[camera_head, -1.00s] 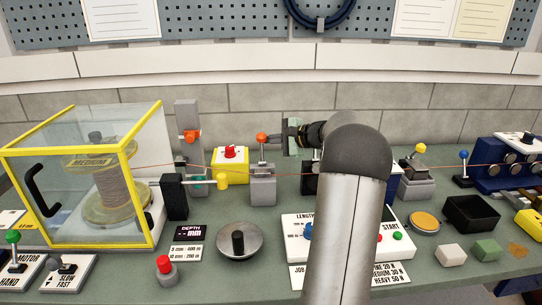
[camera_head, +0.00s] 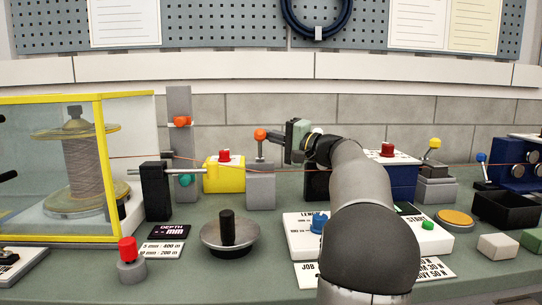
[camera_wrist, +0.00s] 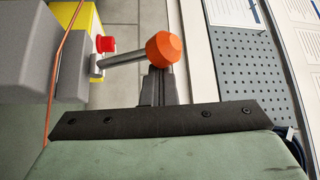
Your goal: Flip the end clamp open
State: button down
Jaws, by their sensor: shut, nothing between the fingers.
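The lever with an orange ball knob (camera_head: 260,134) stands roughly upright on a grey clamp block (camera_head: 261,188), which the wire passes. I take this as the end clamp, but no label shows it. My gripper (camera_head: 277,136) is shut and empty, just right of the knob. In the wrist view the orange knob (camera_wrist: 166,50) is large, on its metal rod (camera_wrist: 122,59). The dark closed fingertips (camera_wrist: 157,88) are right up by the knob. I cannot tell whether they touch it.
A yellow box with a red button (camera_head: 223,173) stands left of the clamp. A black block (camera_head: 155,190) and a grey post (camera_head: 179,108) are farther left. A second lever, with a yellow knob (camera_head: 434,143), is at right. A control panel (camera_head: 295,235) is in front.

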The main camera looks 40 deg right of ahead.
jog(key=shift+s+a+n+y+b, duration=0.2)
jog(key=shift+n+y+b, duration=0.15)
jog(key=shift+b, duration=0.3)
jog(key=shift+s+f, duration=0.1)
jog(key=shift+s+d+f+b, duration=0.15)
jog(key=shift+s+b, duration=0.15)
jog(key=shift+b, duration=0.1)
jog(key=r+b+v, duration=0.1)
jog(key=b+v, duration=0.2)
jog(key=v, duration=0.6)
jog(key=shift+f+b, duration=0.25)
jog(key=shift+b, duration=0.15)
jog(key=shift+s, duration=0.15)
